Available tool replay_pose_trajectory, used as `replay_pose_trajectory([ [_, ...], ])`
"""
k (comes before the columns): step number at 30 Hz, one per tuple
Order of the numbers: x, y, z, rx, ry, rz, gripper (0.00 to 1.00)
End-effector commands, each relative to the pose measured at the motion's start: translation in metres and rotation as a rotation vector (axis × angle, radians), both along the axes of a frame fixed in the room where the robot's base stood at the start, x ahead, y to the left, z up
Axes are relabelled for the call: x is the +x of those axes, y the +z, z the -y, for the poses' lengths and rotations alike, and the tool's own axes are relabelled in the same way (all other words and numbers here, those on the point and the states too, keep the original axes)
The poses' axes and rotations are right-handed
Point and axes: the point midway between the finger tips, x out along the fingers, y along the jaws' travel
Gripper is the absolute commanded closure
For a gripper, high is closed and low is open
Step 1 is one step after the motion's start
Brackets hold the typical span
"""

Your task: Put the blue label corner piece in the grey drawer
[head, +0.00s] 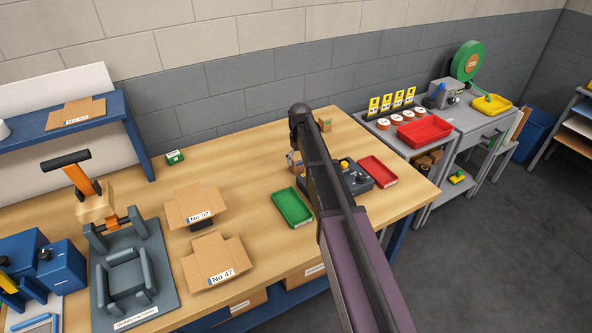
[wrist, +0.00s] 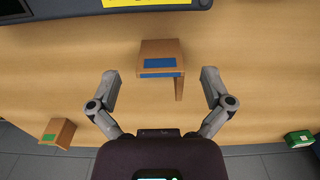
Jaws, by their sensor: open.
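The blue label corner piece (wrist: 159,52) is a brown, L-shaped block with blue labels. In the wrist view it stands on the wooden bench, ahead of and between the fingertips. My gripper (wrist: 159,76) is open, with one finger to each side and visible gaps to the piece. In the head view my arm hides most of the gripper and the piece. The grey drawer (head: 489,136) seems to be the front under the grey side table's top at right; it looks shut.
A similar corner piece with a green label (head: 325,125) stands at the bench's back edge; it also shows in the wrist view (wrist: 58,132). A green tray (head: 293,208), a red tray (head: 378,171) and a dark control box (head: 356,181) lie near my arm.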

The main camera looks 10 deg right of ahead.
Motion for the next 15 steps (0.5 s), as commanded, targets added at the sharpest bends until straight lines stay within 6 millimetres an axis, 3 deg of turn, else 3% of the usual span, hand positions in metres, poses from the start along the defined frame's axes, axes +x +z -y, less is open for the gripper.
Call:
replay_pose_trajectory([
  [6, 0.0, -0.021, 0.001, 0.0, -0.001, 0.0, 0.0],
  [15, 0.0, -0.032, 0.001, 0.0, -0.001, 0.0, 0.0],
])
